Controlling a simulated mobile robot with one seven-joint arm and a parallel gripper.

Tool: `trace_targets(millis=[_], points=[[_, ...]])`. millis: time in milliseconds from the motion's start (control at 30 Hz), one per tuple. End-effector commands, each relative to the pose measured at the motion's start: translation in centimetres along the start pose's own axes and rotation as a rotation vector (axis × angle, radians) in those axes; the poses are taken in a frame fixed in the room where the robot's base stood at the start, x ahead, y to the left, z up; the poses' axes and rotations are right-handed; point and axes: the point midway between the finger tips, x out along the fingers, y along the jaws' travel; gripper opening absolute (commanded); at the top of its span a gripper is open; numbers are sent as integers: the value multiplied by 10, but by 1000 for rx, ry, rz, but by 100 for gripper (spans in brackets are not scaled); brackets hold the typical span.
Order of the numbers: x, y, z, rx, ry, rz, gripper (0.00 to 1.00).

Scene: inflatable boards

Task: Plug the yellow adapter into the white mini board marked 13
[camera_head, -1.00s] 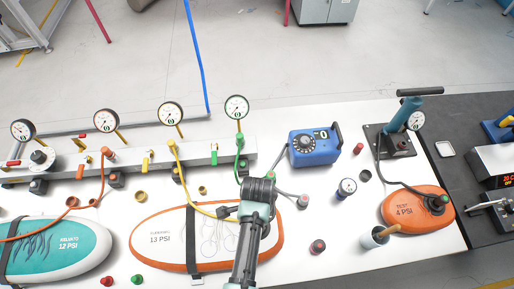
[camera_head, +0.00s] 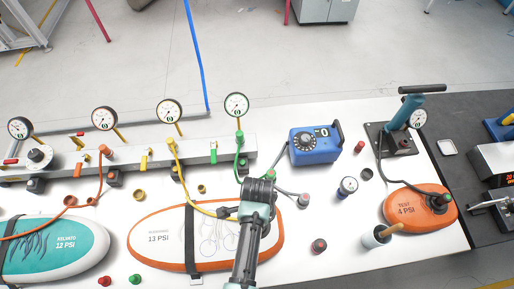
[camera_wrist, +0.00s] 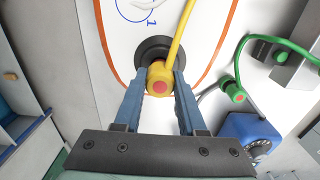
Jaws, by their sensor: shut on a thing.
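The white mini board (camera_head: 160,252) with an orange rim, marked 13 PSI, lies on the table with a dark strap across it. In the wrist view, my gripper (camera_wrist: 161,88) is shut on the yellow adapter (camera_wrist: 157,70), one blue finger on each side. The adapter has a red centre and a yellow hose (camera_wrist: 182,32) attached. It sits at the board's round black valve (camera_wrist: 152,47), overlapping its rim in the picture. I cannot tell whether it is seated in the valve. In the head view, my arm hides part of the board's right side; the yellow hose (camera_head: 184,192) runs to this spot.
A teal board (camera_head: 80,250) lies to the left and an orange test board (camera_head: 405,211) to the right. The blue box with a dial (camera_head: 314,147) stands behind. A green hose end (camera_wrist: 233,92) is close to my gripper's right. Loose caps dot the table.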

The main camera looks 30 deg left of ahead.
Motion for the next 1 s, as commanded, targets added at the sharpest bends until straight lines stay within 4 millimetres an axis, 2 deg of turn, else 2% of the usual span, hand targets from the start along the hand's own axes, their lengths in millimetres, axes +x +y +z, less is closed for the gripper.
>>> trace_targets(millis=[400, 433, 600, 1000], points=[[11, 0, 0, 0, 0, -1, 0], [10, 0, 0, 0, 0, -1, 45], [10, 0, 0, 0, 0, -1, 75], [5, 0, 0, 0, 0, 0, 75]])
